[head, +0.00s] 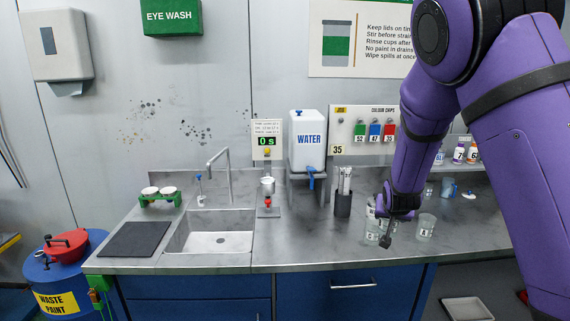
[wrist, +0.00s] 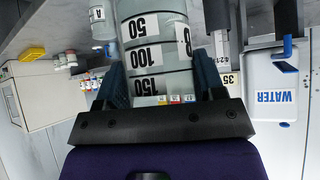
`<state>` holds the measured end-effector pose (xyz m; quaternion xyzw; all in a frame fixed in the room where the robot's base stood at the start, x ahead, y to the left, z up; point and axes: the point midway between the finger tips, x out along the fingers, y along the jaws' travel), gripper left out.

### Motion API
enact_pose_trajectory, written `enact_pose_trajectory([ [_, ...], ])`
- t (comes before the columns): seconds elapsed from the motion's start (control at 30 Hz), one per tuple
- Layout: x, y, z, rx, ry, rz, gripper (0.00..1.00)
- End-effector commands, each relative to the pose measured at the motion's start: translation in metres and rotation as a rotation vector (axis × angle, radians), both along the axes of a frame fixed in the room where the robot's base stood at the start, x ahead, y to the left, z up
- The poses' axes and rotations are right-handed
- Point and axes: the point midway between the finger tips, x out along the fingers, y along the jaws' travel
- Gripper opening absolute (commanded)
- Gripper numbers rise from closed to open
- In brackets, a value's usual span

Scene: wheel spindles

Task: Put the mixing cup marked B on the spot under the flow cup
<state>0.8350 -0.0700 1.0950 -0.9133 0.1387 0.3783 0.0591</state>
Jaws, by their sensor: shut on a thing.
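My gripper (head: 385,222) is above the counter, right of the tool holder. In the wrist view my gripper (wrist: 161,82) is shut on the mixing cup marked B (wrist: 150,36), a clear cup with 50, 100 and 150 labels; its letter is partly turned away. In the head view my arm partly hides the clear cups there, and I cannot tell if the held cup touches the counter. The flow cup (head: 267,186) is a small metal cup on a stand left of the water tank. The spot (head: 268,211) under it looks empty.
Another clear cup (head: 426,228) stands right of my gripper. A dark tool holder (head: 343,204) and the water tank (head: 307,142) stand between my gripper and the flow cup. The sink (head: 215,241) is further left. The front strip of counter is clear.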

Motion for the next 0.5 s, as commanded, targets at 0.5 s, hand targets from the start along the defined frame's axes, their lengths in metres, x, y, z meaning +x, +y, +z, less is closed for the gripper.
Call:
enact_pose_trajectory([
  [0.5, -0.011, -0.009, -0.045, 0.001, 0.003, 0.057, 0.36],
])
